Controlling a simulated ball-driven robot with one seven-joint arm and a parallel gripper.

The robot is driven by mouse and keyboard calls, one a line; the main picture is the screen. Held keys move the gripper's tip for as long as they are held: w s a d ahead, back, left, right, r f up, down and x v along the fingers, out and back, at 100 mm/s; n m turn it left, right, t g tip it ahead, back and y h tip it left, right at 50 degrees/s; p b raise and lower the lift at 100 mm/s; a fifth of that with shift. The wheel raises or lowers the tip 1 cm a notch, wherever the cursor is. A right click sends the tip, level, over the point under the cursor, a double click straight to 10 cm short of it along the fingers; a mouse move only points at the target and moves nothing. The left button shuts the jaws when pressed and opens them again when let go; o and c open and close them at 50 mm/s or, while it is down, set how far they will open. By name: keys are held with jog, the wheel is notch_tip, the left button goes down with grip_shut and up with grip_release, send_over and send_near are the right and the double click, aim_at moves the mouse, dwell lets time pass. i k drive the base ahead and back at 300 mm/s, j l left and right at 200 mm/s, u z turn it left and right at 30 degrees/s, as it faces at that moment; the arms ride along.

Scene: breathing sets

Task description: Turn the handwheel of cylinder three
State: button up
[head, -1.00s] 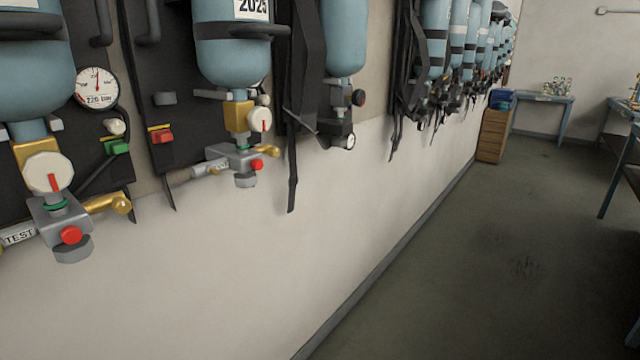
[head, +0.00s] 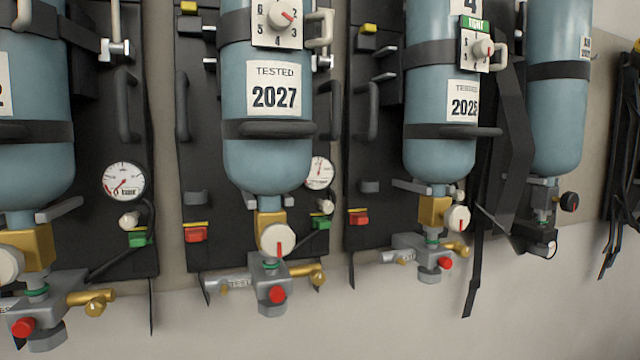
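Several blue cylinders hang valve-down on black backplates in the head view. The middle cylinder (head: 268,170) bears a label "TESTED 2027"; its number is out of view. Below it, a round white handwheel (head: 277,240) with a red mark pointing down sits on a brass valve. The right cylinder (head: 440,158) shows a "4" at its top edge and has its own white handwheel (head: 457,217). The left cylinder (head: 30,140) is cut off by the frame, as is its handwheel (head: 8,265). Which one is cylinder three is not directly readable. My gripper is not in view.
Pressure gauges (head: 123,181) and grey side handles (head: 127,104) stand out beside the cylinders. Red knobs (head: 277,294) and brass outlets (head: 318,275) project under the valves. Black straps (head: 473,270) hang at the right. The wall (head: 300,335) below is bare.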

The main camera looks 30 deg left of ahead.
aim_at(277, 240)
jog(key=i+l, duration=0.5)
jog(key=i+l+u, duration=0.15)
jog(key=i+l, duration=0.8)
jog(key=l, duration=0.25)
jog(key=i+l+u, duration=0.1)
jog(key=i+l, duration=0.4)
jog(key=u, duration=0.5)
jog(key=l+u, duration=0.15)
jog(key=u, duration=0.35)
jog(key=l+u, duration=0.1)
jog(key=u, duration=0.35)
